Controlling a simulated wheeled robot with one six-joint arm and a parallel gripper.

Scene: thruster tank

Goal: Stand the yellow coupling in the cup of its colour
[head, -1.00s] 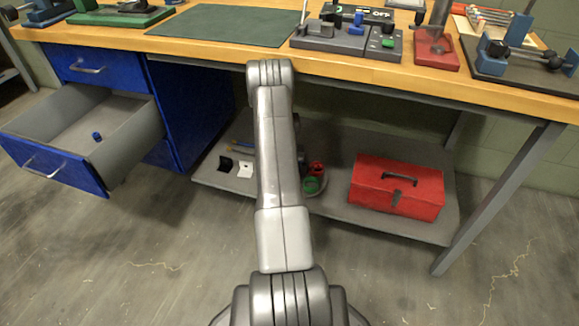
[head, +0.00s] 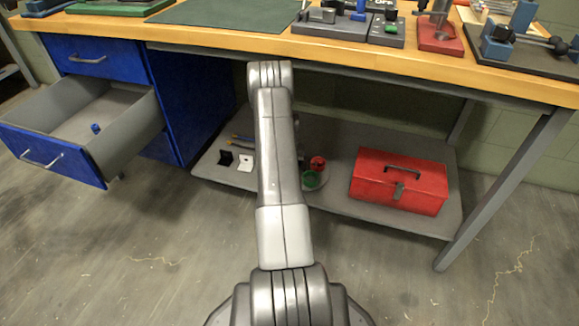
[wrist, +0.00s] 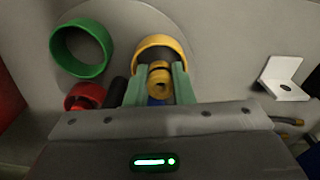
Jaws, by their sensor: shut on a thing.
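The yellow coupling (wrist: 158,82), short and cylindrical with a dark section, is gripped between the green fingers of my gripper (wrist: 159,88) in the wrist view. The yellow cup (wrist: 174,43), a round ring-walled holder, is directly beyond it. The coupling overlaps the cup's near rim and mouth in that view; I cannot tell whether it is inside or only in front. In the head view my arm hides my gripper, the coupling and the yellow cup.
On the lower shelf, the green cup (wrist: 53,53) and red cup (wrist: 70,101) stand beside the yellow one. A white bracket (wrist: 285,85) lies to the right. The red toolbox (head: 372,187) and open blue drawer (head: 32,145) flank the area. The bench (head: 340,60) overhangs it.

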